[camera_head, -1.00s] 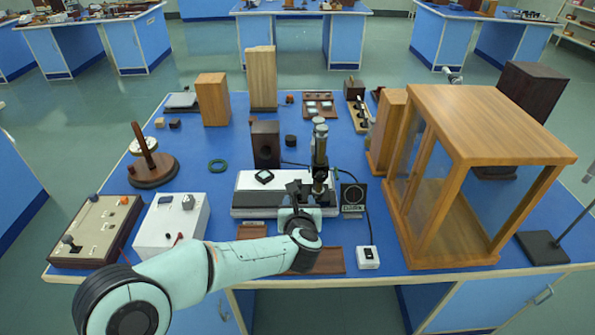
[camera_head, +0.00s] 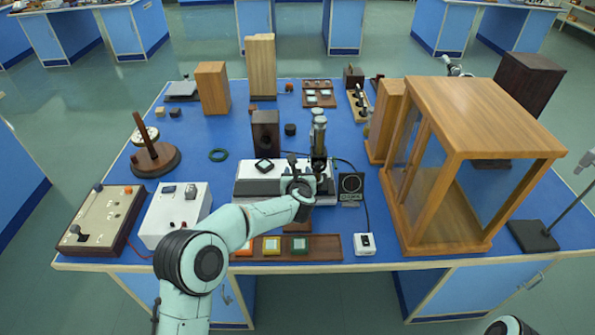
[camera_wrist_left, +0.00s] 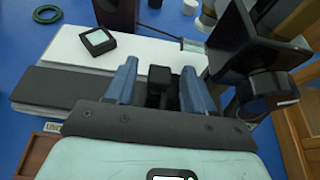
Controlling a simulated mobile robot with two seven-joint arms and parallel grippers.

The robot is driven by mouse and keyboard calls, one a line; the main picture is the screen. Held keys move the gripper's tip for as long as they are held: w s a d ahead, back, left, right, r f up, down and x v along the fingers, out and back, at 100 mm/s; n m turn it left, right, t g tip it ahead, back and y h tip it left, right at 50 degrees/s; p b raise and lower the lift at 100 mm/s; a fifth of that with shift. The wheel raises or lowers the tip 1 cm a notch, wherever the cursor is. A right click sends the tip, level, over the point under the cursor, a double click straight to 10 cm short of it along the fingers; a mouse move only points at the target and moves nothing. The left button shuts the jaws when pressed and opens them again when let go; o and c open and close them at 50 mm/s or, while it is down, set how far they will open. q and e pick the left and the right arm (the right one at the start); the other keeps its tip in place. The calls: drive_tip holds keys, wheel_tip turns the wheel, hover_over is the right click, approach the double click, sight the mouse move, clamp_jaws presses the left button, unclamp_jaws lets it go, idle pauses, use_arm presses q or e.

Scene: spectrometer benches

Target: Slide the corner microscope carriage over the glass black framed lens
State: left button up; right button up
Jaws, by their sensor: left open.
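The microscope carriage (camera_head: 318,140) stands upright at the right of a white and black base (camera_head: 244,180). Its dark body and knob show at the right of the left wrist view (camera_wrist_left: 262,97). The glass black framed lens (camera_head: 264,165) lies on the white top, left of the carriage; it also shows in the left wrist view (camera_wrist_left: 97,40). My left gripper (camera_wrist_left: 160,72) is open over the base, beside the carriage. A small black block (camera_wrist_left: 159,88) sits between its fingers; I cannot tell whether they touch it. My right gripper is out of view.
A wooden glass case (camera_head: 470,120) stands at the right. A small black framed screen (camera_head: 351,188) stands right of the base. A brown tray (camera_head: 328,248) with coloured tiles lies in front. A white box (camera_head: 175,212) and a dark wooden block (camera_head: 265,132) are nearby.

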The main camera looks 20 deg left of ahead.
use_arm(q)
clamp_jaws()
drive_tip(key=shift+a+f+b, duration=0.15)
drive_tip(key=shift+a+b, duration=0.2)
drive_tip(key=shift+a, duration=0.05)
drive_tip(key=a+b, duration=0.1)
drive_tip(key=a, duration=0.1)
drive_tip(key=s+a+b, duration=0.1)
drive_tip(key=a+b, duration=0.1)
drive_tip(key=a, duration=0.1)
drive_tip(key=s+a+b, duration=0.1)
drive_tip(key=a, duration=0.1)
drive_tip(key=shift+s+a+f+b, duration=0.1)
drive_tip(key=shift+a+f+b, duration=0.1)
drive_tip(key=shift+b, duration=0.1)
drive_tip(key=s+a+b, duration=0.1)
drive_tip(key=a, duration=0.2)
drive_tip(key=a+b, duration=0.1)
drive_tip(key=a, duration=0.1)
drive_tip(key=s+a+b, duration=0.1)
drive_tip(key=a, duration=0.2)
drive_tip(key=shift+s+a+r, duration=0.3)
drive_tip(key=shift+a, duration=0.05)
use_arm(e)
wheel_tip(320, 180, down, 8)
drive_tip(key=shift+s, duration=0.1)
use_arm(q)
unclamp_jaws()
